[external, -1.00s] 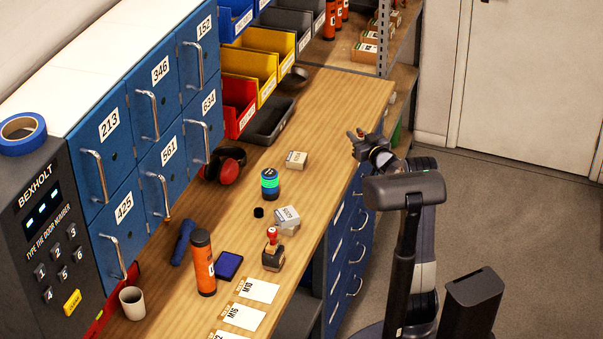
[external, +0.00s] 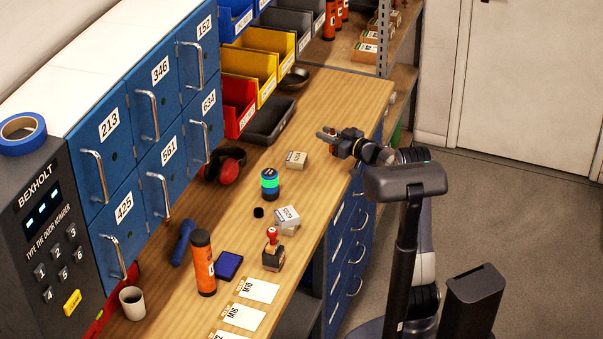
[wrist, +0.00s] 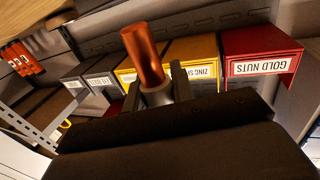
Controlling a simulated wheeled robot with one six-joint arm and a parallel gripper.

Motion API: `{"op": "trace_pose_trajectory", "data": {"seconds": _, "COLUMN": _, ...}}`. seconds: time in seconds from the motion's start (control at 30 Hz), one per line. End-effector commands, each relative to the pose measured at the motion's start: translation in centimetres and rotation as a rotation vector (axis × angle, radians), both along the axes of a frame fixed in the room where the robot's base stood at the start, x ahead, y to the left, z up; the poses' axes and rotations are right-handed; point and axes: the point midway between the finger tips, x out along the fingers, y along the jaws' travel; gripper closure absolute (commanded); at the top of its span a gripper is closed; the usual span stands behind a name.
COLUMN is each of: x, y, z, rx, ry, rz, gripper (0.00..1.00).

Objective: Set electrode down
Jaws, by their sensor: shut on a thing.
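My gripper (external: 332,139) is above the far right part of the wooden bench (external: 345,95), pointing left. In the wrist view, my gripper (wrist: 157,88) is shut on a copper-coloured cylinder, the electrode (wrist: 145,55). Its grey lower end sits between the two fingers and the copper part sticks out past them. In the external view the electrode is too small to make out clearly. It appears held clear of the bench top.
A small box (external: 297,160) stands left of my gripper, with a green-banded blue canister (external: 270,183) nearer. Bare wood lies behind my gripper. An orange tube (external: 203,264) stands nearer the front.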

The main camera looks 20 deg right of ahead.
Motion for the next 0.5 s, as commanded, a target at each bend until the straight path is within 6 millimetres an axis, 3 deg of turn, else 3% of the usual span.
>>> {"op": "trace_pose_trajectory", "data": {"seconds": 0.03, "x": 0.0, "y": 0.0, "z": -1.2, "rx": 0.002, "ry": 0.003, "rz": -0.001, "gripper": 1.0}}
{"op": "trace_pose_trajectory", "data": {"seconds": 0.27, "x": 0.0, "y": 0.0, "z": -3.5, "rx": 0.0, "ry": 0.0, "rz": 0.0, "gripper": 1.0}}
{"op": "trace_pose_trajectory", "data": {"seconds": 0.4, "x": 0.0, "y": 0.0, "z": -6.1, "rx": 0.001, "ry": 0.003, "rz": -0.001, "gripper": 1.0}}
{"op": "trace_pose_trajectory", "data": {"seconds": 0.5, "x": 0.0, "y": 0.0, "z": -6.4, "rx": 0.001, "ry": 0.0, "rz": -0.001, "gripper": 1.0}}
